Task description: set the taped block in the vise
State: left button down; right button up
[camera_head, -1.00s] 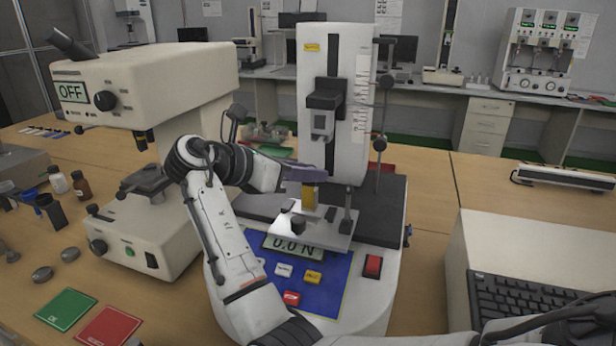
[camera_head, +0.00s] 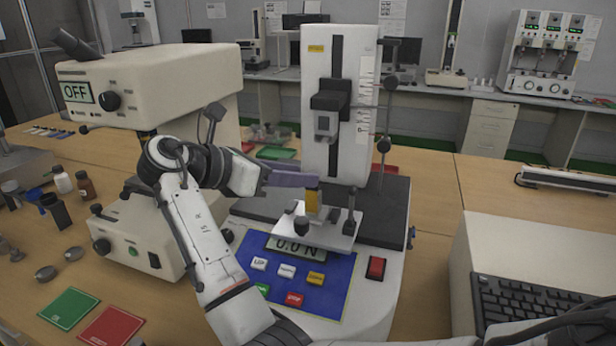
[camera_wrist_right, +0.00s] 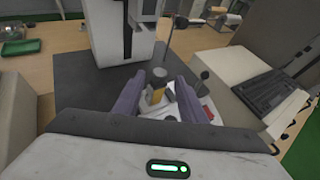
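The taped block (camera_head: 311,199), yellow above and grey below, stands upright on the bright metal plate of the vise (camera_head: 342,242), between dark knobs. Its yellow side also shows in the right wrist view (camera_wrist_right: 155,97). My right gripper (camera_head: 311,181) reaches in from the left at the block's top, and its near purple finger hides part of the block. In the right wrist view the two fingers (camera_wrist_right: 160,76) are apart, one on each side of the block, with gaps. Whether the vise jaws touch the block is too small to tell. My left gripper is not seen.
The tester's column (camera_head: 335,120) rises behind the vise, its grey head (camera_head: 326,125) above the block. A blue button panel (camera_head: 290,280) lies in front. A beige microscope (camera_head: 150,85) stands left, a keyboard (camera_head: 525,305) right.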

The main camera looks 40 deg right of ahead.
jog(key=shift+v, duration=1.5)
